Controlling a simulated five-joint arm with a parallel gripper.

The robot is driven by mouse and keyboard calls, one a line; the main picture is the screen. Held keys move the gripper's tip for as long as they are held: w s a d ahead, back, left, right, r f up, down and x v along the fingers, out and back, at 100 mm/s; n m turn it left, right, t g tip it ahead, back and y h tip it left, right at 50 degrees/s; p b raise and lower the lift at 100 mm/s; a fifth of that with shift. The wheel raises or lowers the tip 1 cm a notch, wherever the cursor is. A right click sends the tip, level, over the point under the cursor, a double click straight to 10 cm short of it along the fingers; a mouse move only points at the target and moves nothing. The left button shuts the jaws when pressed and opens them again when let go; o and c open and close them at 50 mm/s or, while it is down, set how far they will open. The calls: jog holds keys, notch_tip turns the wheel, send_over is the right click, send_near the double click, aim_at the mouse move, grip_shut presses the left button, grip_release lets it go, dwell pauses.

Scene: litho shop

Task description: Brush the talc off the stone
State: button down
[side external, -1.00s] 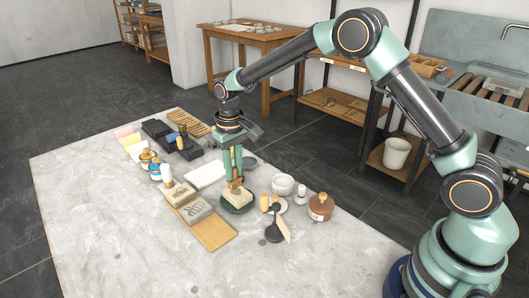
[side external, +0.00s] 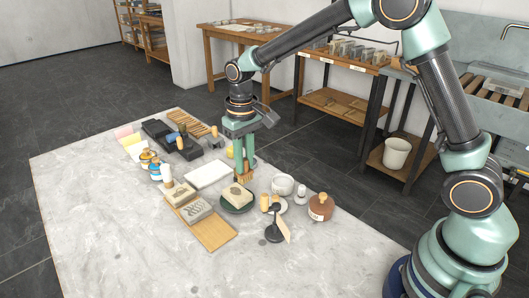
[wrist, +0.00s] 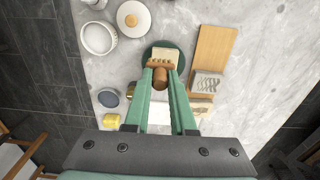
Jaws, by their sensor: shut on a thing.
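A pale stone block (side external: 236,198) with a dark patch on its top rests on a round dark green base (side external: 236,210). The stone (wrist: 166,51) and the base (wrist: 154,50) also show in the wrist view, partly covered by the brush. My gripper (side external: 245,166) is shut on a wooden brush (side external: 244,177), bristles down, at the back edge of the stone. In the wrist view the brush's brown handle (wrist: 161,78) sits between my fingertips (wrist: 161,72). I cannot tell whether the bristles touch the stone.
A wooden board (side external: 215,236) with a grey patterned block (side external: 195,210) lies at left. A white slab (side external: 208,174) lies behind. The front tabletop (side external: 110,250) is clear.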

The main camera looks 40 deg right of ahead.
jog(key=shift+r, duration=1.55)
